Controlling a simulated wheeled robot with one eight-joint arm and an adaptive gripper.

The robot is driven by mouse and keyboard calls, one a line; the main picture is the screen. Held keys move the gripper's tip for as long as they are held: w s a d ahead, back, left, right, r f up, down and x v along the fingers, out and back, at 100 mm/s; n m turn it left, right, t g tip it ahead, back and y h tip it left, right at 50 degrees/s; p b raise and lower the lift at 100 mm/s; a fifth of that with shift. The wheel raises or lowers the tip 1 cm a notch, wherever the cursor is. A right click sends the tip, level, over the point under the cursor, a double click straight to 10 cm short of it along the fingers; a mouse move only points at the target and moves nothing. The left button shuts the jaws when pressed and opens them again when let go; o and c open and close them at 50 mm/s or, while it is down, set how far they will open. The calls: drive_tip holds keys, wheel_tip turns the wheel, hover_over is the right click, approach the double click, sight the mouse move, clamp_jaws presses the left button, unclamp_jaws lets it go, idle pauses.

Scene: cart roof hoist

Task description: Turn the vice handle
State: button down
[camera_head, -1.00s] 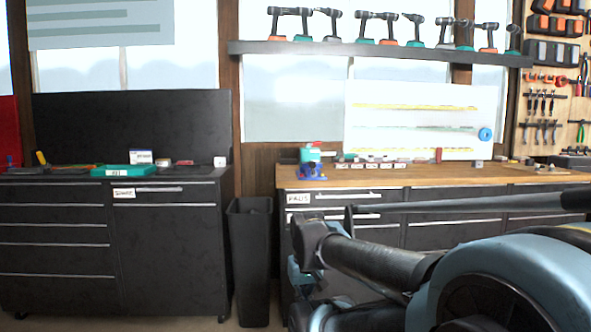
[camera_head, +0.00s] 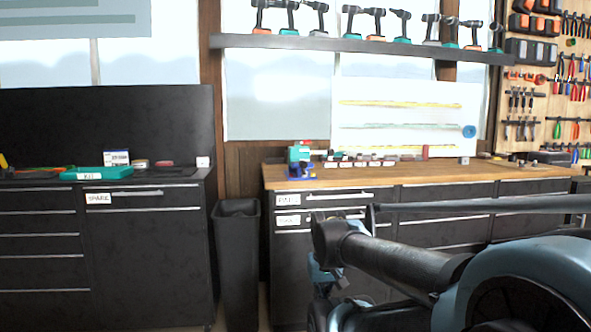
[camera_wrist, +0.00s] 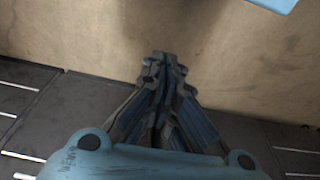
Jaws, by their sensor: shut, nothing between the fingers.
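A small teal and blue device (camera_head: 300,160), which looks like the vice, stands at the left end of the wooden-topped bench (camera_head: 390,176) in the head view. Its handle is too small to make out. In the wrist view my gripper (camera_wrist: 163,62) is shut and empty, over a plain tan surface beside dark drawer fronts. The vice does not clearly show in the wrist view. In the head view my arm is low in front of the bench's drawers, below and apart from the vice.
A black bin (camera_head: 236,262) stands between the bench and a dark cabinet (camera_head: 150,245) at left. A green tray (camera_head: 97,173) lies on that cabinet. A shelf (camera_head: 350,45) of several drills hangs above the bench. Small items line the bench's back edge.

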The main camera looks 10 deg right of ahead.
drive_tip(key=w+d+r+n+t+h, duration=0.2)
drive_tip(key=w+d+r+h, duration=0.15)
drive_tip(key=w+r, duration=0.7)
drive_tip(key=w+d+r+n+t+h, duration=0.15)
drive_tip(key=w+r+h, duration=0.45)
drive_tip(key=w, duration=0.8)
drive_tip(key=w+a+r+n+t+h, duration=0.1)
drive_tip(key=w+a+r+n+t, duration=0.1)
drive_tip(key=w+a+r, duration=0.35)
drive_tip(key=w+a+r+n+t+h, duration=0.1)
drive_tip(key=w+a+r+n+t, duration=0.15)
drive_tip(key=w+a, duration=0.55)
drive_tip(key=w+a+r+n+t+h, duration=0.1)
drive_tip(key=w+a+r+t, duration=0.25)
drive_tip(key=w, duration=0.65)
drive_tip(key=w+d, duration=0.7)
drive_tip(key=d, duration=0.4)
drive_tip(key=shift+d+r+g, duration=0.15)
drive_tip(key=shift+r+g, duration=0.2)
drive_tip(key=shift+g, duration=0.1)
